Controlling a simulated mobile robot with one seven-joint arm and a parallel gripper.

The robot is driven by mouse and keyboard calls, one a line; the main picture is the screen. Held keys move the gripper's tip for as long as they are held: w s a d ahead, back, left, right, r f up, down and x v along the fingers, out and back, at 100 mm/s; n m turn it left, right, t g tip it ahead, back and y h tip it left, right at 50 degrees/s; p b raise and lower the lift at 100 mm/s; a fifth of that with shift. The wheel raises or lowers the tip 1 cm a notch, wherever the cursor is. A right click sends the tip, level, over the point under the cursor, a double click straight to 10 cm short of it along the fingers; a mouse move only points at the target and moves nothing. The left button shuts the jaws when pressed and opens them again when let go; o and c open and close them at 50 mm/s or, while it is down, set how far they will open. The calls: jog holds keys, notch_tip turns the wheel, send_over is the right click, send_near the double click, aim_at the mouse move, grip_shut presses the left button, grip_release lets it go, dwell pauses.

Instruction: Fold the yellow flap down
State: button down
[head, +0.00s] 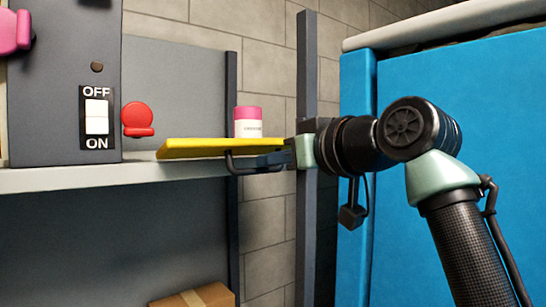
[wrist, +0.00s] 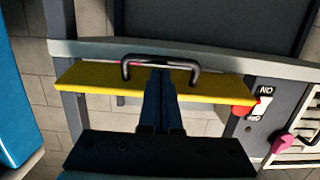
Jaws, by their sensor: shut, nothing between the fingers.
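The yellow flap (head: 205,148) stands out about level at the grey shelf's edge in the head view. It also crosses the wrist view (wrist: 90,76), which looks upside down. A dark bar handle (head: 236,165) hangs under the flap; it shows as a bracket in the wrist view (wrist: 160,59). My gripper (head: 262,161) is shut and empty, just under the flap's right end and close to the handle. In the wrist view its fingers (wrist: 161,74) are together in front of the flap, with tips by the middle of the handle. I cannot tell whether they touch it.
A pink-topped white jar (head: 247,122) stands on or just behind the flap. A red knob (head: 137,119) and an OFF/ON switch (head: 97,111) are to the left. A grey post (head: 306,60) and a blue cabinet (head: 450,110) stand right. A cardboard box (head: 195,297) sits below.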

jog(key=f+t+b, duration=0.1)
jog(key=b, duration=0.1)
jog(key=f+t+y+b, duration=0.1)
jog(key=b, duration=0.2)
jog(key=f+t+y+b, duration=0.1)
jog(key=b, duration=0.2)
jog(key=shift+w+a+f, duration=0.25)
jog(key=shift+w+f, duration=0.05)
jog(key=shift+f, duration=0.05)
jog(key=shift+r+y, duration=0.2)
jog(key=shift+y, duration=0.1)
